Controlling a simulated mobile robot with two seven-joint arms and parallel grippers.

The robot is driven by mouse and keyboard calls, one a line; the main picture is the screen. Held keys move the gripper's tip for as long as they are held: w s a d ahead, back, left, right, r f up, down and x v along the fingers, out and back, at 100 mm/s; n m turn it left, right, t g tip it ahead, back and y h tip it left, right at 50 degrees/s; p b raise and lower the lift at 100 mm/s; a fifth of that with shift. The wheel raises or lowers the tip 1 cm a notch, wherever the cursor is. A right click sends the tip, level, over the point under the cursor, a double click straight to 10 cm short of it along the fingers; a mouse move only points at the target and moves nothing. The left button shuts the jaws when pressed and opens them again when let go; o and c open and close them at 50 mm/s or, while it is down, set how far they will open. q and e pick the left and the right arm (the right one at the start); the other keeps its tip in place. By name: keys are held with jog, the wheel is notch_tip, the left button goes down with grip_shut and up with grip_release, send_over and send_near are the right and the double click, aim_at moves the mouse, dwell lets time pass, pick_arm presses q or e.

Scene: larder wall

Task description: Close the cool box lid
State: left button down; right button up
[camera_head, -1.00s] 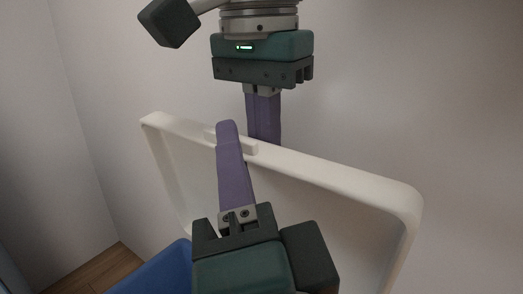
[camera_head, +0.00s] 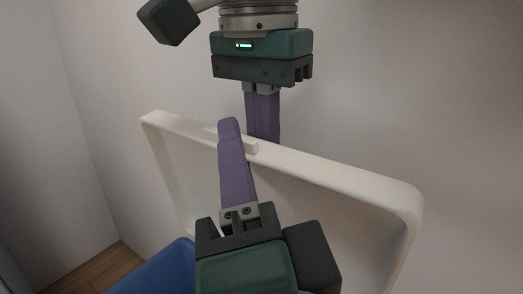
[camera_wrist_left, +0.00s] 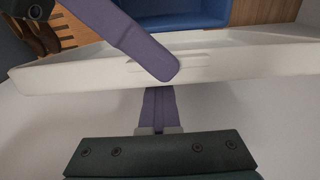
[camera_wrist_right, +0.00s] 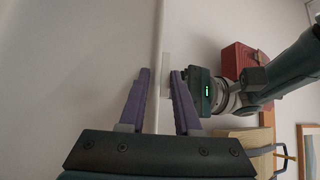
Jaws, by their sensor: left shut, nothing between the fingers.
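The cool box lid (camera_head: 330,171) is cream white and stands steeply raised above the blue cool box (camera_head: 165,272). A small tab (camera_head: 252,146) sits at the middle of its rim. My left gripper (camera_head: 263,132) is shut and empty, fingers pointing down behind the rim near the tab; the rim hides its tips. My right gripper (camera_head: 229,124) comes from below, its fingers crossing in front of the rim beside the tab. In the right wrist view its fingers (camera_wrist_right: 160,73) are apart, with the lid's edge seen between them; I cannot tell whether they touch it.
A plain pale wall (camera_head: 420,90) rises behind the lid. Wooden floor (camera_head: 118,260) shows at lower left. In the right wrist view a red box (camera_wrist_right: 240,60) stands beyond my left arm. The two grippers are close together at the rim.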

pick_arm(q)
jog(key=shift+a+f, duration=0.15)
jog(key=shift+a, duration=0.05)
pick_arm(e)
jog(key=shift+o, duration=1.2)
jog(key=shift+d+f, duration=0.15)
jog(key=shift+f, duration=0.1)
